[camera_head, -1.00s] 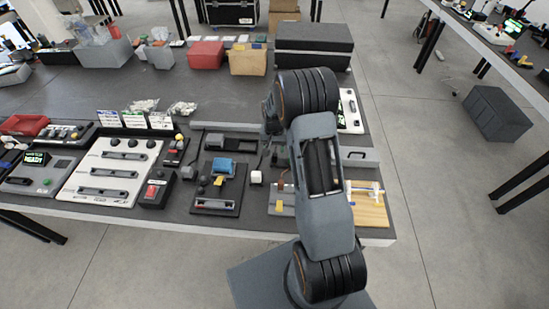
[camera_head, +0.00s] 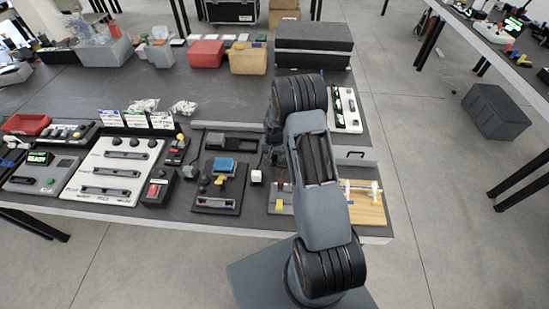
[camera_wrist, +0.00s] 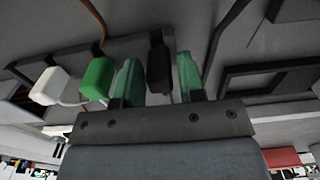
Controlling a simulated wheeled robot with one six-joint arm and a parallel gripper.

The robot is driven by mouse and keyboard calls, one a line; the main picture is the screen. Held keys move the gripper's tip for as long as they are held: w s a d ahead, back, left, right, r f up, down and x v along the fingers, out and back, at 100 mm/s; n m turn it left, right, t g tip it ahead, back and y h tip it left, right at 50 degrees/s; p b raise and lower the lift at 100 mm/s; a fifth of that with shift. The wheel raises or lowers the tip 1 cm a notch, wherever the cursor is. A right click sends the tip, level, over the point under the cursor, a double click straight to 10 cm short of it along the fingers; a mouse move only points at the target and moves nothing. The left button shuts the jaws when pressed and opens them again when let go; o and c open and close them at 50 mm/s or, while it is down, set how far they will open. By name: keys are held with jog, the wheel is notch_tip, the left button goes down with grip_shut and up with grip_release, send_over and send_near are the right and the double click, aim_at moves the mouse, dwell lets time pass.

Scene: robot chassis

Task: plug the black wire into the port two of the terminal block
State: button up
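In the wrist view, the fingers of my gripper (camera_wrist: 158,80) are greenish and stand apart. A black plug-like end (camera_wrist: 158,57), probably that of the black wire, shows between them with narrow gaps on both sides. A green plug (camera_wrist: 96,78) and a white plug (camera_wrist: 49,87) stand in a row to its left, outside the fingers. A dark grey bar (camera_wrist: 68,52) runs behind the row. In the head view my arm hides the gripper and these plugs. I cannot make out the terminal block or its port two clearly.
In the head view, a board with a blue block (camera_head: 223,166) lies left of my arm, and a wooden board with white parts (camera_head: 364,207) lies right. A white panel (camera_head: 113,170) lies further left. A dark case (camera_head: 314,46) stands at the back. The table's middle is fairly clear.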

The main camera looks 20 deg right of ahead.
grip_shut()
jog(key=shift+r, duration=0.1)
jog(key=shift+r+b, duration=0.4)
jog(key=shift+r, duration=0.15)
jog(key=s+d+r+b, duration=0.4)
jog(key=s+d+r, duration=0.5)
jog(key=d+r, duration=0.1)
jog(key=shift+d+r, duration=0.4)
jog(key=shift+r, duration=0.5)
jog(key=s+a+f+b, duration=0.3)
jog(key=s+a, duration=0.4)
jog(key=a, duration=0.2)
jog(key=shift+s+f, duration=0.3)
jog(key=shift+s, duration=0.1)
